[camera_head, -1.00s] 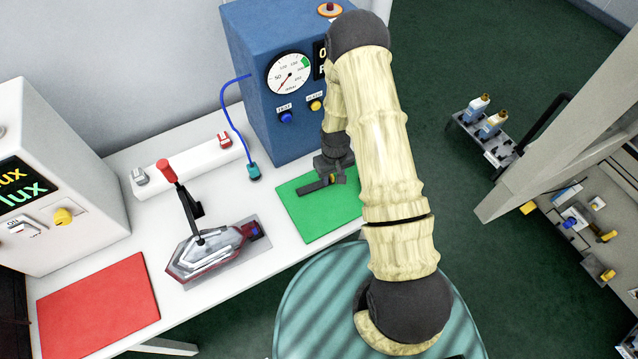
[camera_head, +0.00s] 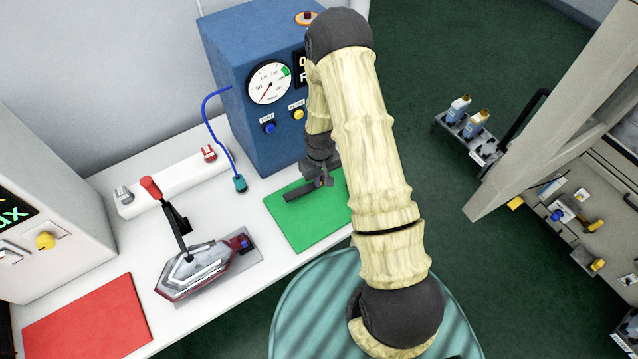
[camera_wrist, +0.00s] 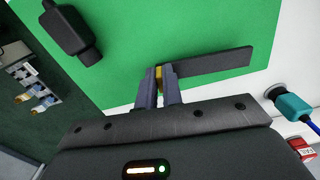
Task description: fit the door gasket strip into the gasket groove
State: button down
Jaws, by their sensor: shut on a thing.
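A dark, flat gasket strip (camera_wrist: 212,63) with a yellow part at one end is between the fingers of my gripper (camera_wrist: 160,90). The gripper is shut on that end, and the strip sticks out to the right in the wrist view. In the head view the strip (camera_head: 301,191) and my gripper (camera_head: 322,175) are over the green mat (camera_head: 310,228). I cannot tell whether the strip touches the mat. I cannot make out the gasket groove. A silver and red tail lamp (camera_head: 195,270) lies on a grey plate, left of the mat in the head view.
A red-handled clamp (camera_head: 166,205) stands over the lamp. The blue gauge box (camera_head: 255,120) is behind the mat. A black plug-like thing (camera_wrist: 72,33) is at upper left in the wrist view. A teal connector (camera_head: 239,183) and red mat (camera_head: 88,322) are on the table.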

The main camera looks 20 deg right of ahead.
notch_tip(320, 180, up, 8)
jog(key=shift+f+b, duration=0.15)
jog(key=shift+b, duration=0.5)
jog(key=shift+f, duration=0.1)
notch_tip(320, 180, down, 2)
jog(key=shift+w+f+m, duration=0.1)
jog(key=shift+f+m, duration=0.1)
jog(key=shift+m, duration=1)
jog(key=shift+f, duration=0.1)
